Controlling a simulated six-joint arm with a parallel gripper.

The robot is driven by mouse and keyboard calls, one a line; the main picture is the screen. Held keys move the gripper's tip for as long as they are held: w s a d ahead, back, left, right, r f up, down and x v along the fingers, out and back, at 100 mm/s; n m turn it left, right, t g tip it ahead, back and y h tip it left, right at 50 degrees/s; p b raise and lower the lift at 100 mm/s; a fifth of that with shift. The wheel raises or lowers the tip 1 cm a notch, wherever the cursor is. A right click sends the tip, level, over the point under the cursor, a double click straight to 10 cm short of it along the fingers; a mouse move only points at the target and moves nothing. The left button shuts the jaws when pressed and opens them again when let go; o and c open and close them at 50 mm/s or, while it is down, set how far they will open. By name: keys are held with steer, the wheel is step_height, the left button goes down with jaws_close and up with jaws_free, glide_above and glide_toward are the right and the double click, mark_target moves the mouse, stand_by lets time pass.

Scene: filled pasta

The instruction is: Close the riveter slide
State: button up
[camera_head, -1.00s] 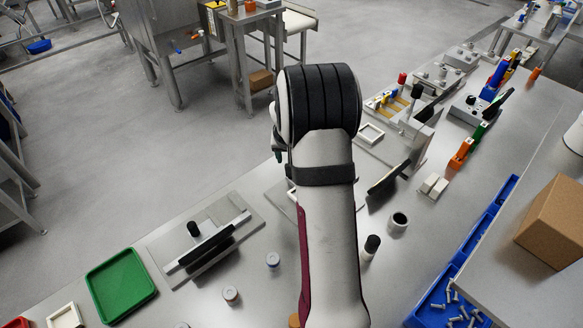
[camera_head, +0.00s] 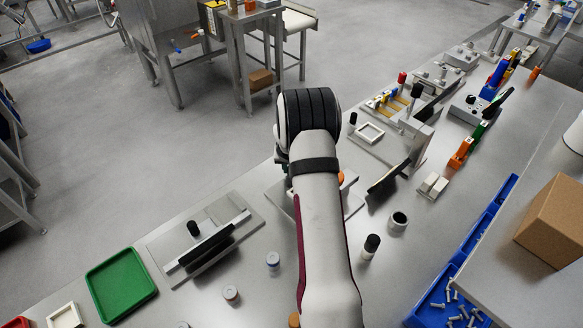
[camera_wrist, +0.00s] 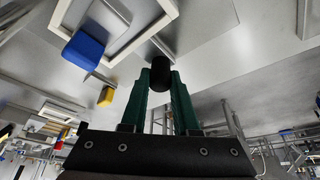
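My gripper (camera_wrist: 161,82) shows in the wrist view as two green fingers, one on each side of a black cylindrical knob (camera_wrist: 160,73). The knob fills most of the space between the fingertips. I cannot tell whether the fingers press on it. In the head view my own arm hides most of the gripper and most of a fixture on a pale base plate (camera_head: 352,203) in the middle of the bench. An orange part (camera_head: 341,178) shows just right of my arm. I cannot tell for sure which fixture is the riveter; its slide is not clearly visible.
A fixture with a black knob and black bar (camera_head: 207,250) stands at left, near a green tray (camera_head: 121,285). At right are an upright metal plate (camera_head: 421,143), a white frame (camera_head: 370,132), a dark cup (camera_head: 398,221) and a black-topped cylinder (camera_head: 371,246). Blue bins (camera_head: 470,252) line the right.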

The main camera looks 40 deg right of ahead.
jaws_close()
stand_by(0.9)
steer(key=shift+s, duration=1.85)
steer(key=o, duration=0.8)
jaws_free()
